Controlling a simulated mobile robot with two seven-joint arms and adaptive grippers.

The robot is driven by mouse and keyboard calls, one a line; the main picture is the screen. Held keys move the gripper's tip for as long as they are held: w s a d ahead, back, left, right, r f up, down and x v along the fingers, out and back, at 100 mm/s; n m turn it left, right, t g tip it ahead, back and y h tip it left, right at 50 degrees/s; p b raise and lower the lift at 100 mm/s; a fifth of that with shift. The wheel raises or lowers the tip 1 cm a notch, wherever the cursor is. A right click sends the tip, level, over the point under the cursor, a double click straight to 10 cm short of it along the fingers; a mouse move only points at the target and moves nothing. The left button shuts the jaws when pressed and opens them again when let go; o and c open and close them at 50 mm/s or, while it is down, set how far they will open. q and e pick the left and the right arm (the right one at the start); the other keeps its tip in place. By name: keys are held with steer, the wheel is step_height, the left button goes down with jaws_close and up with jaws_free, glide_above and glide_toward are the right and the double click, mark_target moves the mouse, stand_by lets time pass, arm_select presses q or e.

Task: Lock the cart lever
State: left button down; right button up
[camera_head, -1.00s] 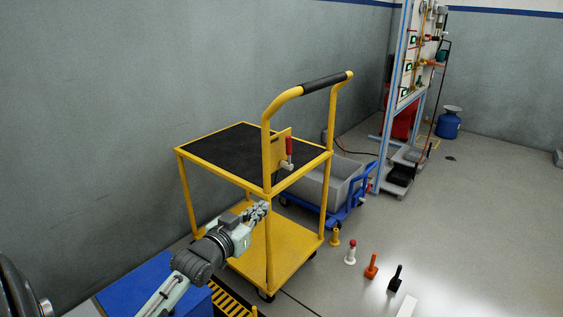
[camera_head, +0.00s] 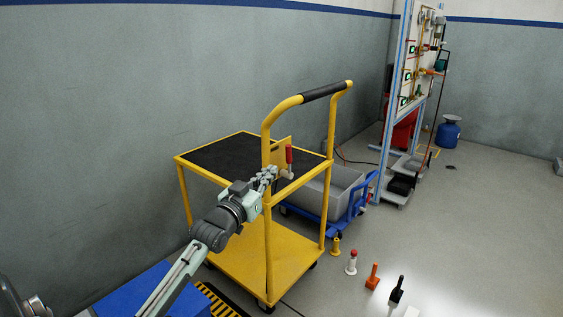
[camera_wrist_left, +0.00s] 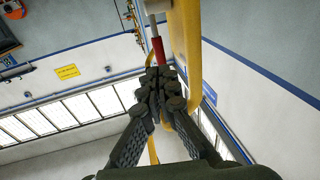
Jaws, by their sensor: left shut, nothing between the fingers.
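The yellow cart (camera_head: 300,188) stands in the middle of the head view, with a black top mat and a tall handle. The cart lever (camera_head: 289,155) has a red grip and stands upright at a yellow plate under the handle. Its red grip (camera_wrist_left: 158,50) also shows in the left wrist view, just beyond the fingertips. My left gripper (camera_head: 270,173) is shut and empty, close to the left of the lever's base. In the left wrist view its closed fingers (camera_wrist_left: 160,82) overlap the lower end of the grip; I cannot tell whether they touch. My right gripper is not in view.
A grey bin on a blue trolley (camera_head: 367,193) stands behind the cart on the right. Several small coloured items, including an orange one (camera_head: 373,277), stand on the floor at right. A blue box (camera_head: 150,292) lies at lower left.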

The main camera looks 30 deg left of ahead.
mark_target(287, 155)
arm_select(q)
steer(key=w, duration=0.4)
steer(key=w+a, duration=0.1)
steer(key=w, duration=0.1)
steer(key=shift+w+r, duration=0.3)
steer(key=shift+w, duration=0.1)
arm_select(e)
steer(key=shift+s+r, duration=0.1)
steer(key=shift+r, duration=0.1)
arm_select(q)
steer(key=shift+w, duration=0.15)
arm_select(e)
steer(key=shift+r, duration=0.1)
